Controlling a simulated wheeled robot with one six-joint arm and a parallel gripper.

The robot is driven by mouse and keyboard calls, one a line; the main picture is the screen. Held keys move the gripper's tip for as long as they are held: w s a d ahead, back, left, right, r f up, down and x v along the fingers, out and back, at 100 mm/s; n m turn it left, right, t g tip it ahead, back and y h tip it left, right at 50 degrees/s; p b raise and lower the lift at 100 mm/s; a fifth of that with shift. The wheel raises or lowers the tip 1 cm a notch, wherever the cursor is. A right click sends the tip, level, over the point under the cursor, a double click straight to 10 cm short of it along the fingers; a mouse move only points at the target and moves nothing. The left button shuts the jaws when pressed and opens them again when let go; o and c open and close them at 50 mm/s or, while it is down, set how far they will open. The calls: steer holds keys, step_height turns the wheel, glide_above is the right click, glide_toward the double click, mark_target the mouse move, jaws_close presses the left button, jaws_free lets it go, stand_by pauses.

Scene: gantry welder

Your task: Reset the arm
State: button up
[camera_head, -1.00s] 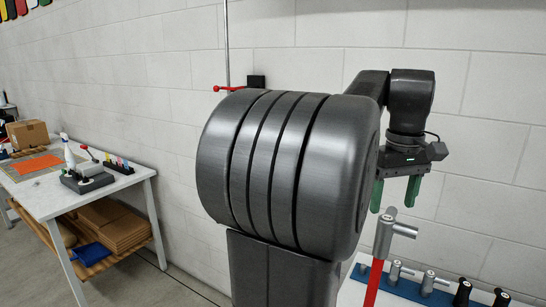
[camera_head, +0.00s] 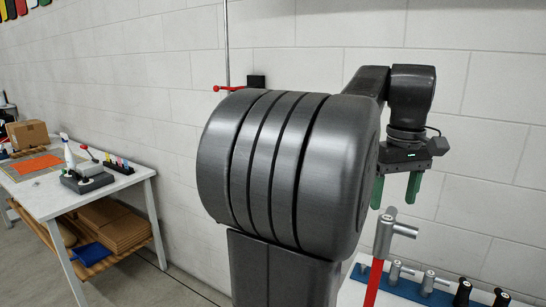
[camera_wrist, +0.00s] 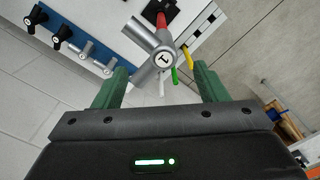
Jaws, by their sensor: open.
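My gripper (camera_head: 394,190) hangs from my arm at the right of the head view, its two green fingers pointing down. The fingers are apart with nothing between them. In the wrist view my gripper (camera_wrist: 155,85) shows a green finger at each side. A grey metal T-shaped handle marked 1, on a red shaft (camera_head: 373,284), stands just below the fingers in the head view. The handle (camera_wrist: 150,42) shows beyond the fingertips in the wrist view, and I cannot tell the exact gap.
A blue rack (camera_head: 408,287) with grey and black handles lies on a white surface at the lower right. A white wall stands behind my arm. A worktable (camera_head: 45,205) at the left holds a cardboard box (camera_head: 27,134), a spray bottle and tools. Open floor lies between.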

mark_target(390, 218)
step_height(390, 218, down, 5)
steer(key=shift+f, duration=0.2)
steer(key=shift+r+p, duration=0.25)
steer(key=shift+p, duration=0.3)
step_height(390, 218, up, 6)
steer(key=p, duration=0.3)
steer(key=shift+w+r, duration=0.1)
steer(key=shift+r, duration=1.2)
steer(key=shift+a, duration=0.1)
